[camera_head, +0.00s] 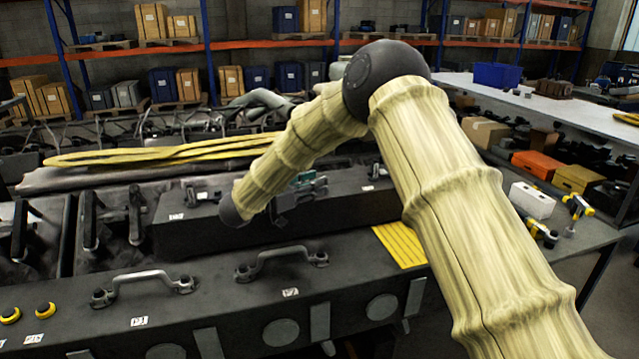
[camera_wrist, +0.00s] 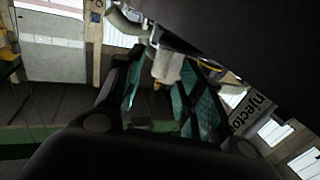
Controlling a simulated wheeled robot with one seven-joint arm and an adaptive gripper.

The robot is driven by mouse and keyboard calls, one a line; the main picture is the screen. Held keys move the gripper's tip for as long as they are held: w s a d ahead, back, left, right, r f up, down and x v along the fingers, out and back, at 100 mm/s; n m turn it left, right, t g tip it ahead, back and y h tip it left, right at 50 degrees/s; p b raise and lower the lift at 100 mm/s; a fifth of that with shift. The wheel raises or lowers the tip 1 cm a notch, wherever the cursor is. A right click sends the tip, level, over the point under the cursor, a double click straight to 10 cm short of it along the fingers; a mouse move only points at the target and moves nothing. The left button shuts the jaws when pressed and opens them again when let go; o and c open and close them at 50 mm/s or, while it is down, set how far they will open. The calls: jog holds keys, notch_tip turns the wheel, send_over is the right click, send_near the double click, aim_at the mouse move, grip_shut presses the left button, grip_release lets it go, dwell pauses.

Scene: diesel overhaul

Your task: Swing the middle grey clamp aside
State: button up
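My gripper (camera_head: 303,186) is above the top of a long dark cover (camera_head: 345,208), partly hidden by my forearm in the head view. In the wrist view its two teal-padded fingers (camera_wrist: 160,85) are apart. A light grey part (camera_wrist: 167,66), apparently the middle clamp, shows between the fingertips. Whether a pad touches it I cannot tell. In the head view this clamp is hidden behind the gripper. Another small clamp (camera_head: 200,194) sits on the left end of the cover. A further one (camera_head: 377,171) shows at the right.
A carrying handle (camera_head: 145,285) and a second handle (camera_head: 280,262) stand on the near ledge. Yellow hoses (camera_head: 165,152) lie behind the cover. A bench at the right holds an orange box (camera_head: 537,164) and a white box (camera_head: 531,200). "Injector" lettering (camera_wrist: 248,115) shows beside the right finger.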

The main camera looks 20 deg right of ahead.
jog(key=v, duration=0.9)
jog(key=shift+a, duration=0.35)
jog(key=shift+s, duration=0.1)
jog(key=shift+s, duration=0.1)
